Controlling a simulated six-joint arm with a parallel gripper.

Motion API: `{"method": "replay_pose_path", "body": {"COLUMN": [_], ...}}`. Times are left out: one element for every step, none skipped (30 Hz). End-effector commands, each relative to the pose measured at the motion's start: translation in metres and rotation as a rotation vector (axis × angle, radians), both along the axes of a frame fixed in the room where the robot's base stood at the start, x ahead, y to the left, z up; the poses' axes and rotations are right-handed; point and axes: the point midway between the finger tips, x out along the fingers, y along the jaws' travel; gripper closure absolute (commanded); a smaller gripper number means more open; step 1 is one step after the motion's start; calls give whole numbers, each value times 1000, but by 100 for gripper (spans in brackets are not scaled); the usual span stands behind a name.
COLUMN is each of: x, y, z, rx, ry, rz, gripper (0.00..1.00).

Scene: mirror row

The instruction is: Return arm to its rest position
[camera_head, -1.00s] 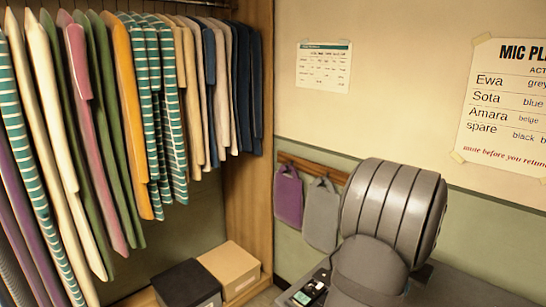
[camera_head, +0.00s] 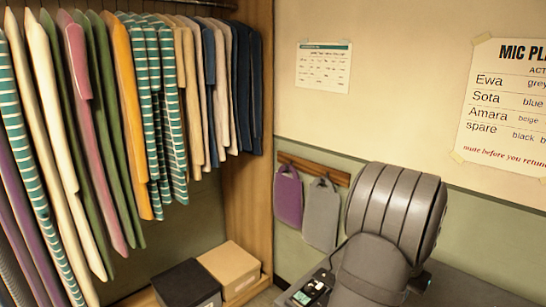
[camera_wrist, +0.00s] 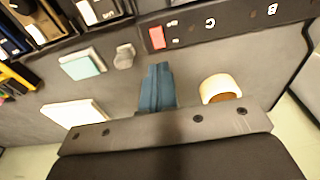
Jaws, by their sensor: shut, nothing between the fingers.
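In the wrist view my gripper (camera_wrist: 158,68) shows as two blue fingers pressed together, with nothing between them. It points over a grey tabletop (camera_wrist: 195,62). In the head view my grey ribbed arm stands at the lower right, and the gripper's fingers cannot be made out behind it.
In the wrist view a cream ring-shaped item (camera_wrist: 222,84) lies right of the fingers. A pale teal block (camera_wrist: 83,63), a small grey piece (camera_wrist: 124,56) and a white block (camera_wrist: 73,113) lie left. A lettered black holder (camera_wrist: 235,22) runs behind. A clothes rack (camera_head: 110,110) fills the head view's left.

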Motion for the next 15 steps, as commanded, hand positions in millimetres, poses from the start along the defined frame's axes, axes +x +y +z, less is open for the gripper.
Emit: {"method": "replay_pose_path", "body": {"x": [-1, -1, -2, -3, -3, -4, -5, -5, -6, -6, -7, -7, -7, -8, -8], "y": [1, 2, 3, 3, 4, 4, 5, 5, 6, 7, 7, 7, 8, 8, 8], "z": [13, 19, 26, 32, 39, 46, 51, 57, 62, 66, 69, 73, 75, 76, 77], "rx": [-3, -3, -2, -2, -2, -2, -1, -2, -1, -1, -1, -1, -1, -1, 0], "ry": [-4, -4, -4, -4, -4, -4, -3, -4, -3, -1, -1, -1, -1, -1, 0], "rz": [0, 0, 0, 0, 0, 0, 0, 0, 0, 0, 0, 0, 0, 0, 0], "gripper": [100, 100, 100, 100, 100, 100, 100, 100, 100, 100, 100, 100, 100, 100, 100]}}
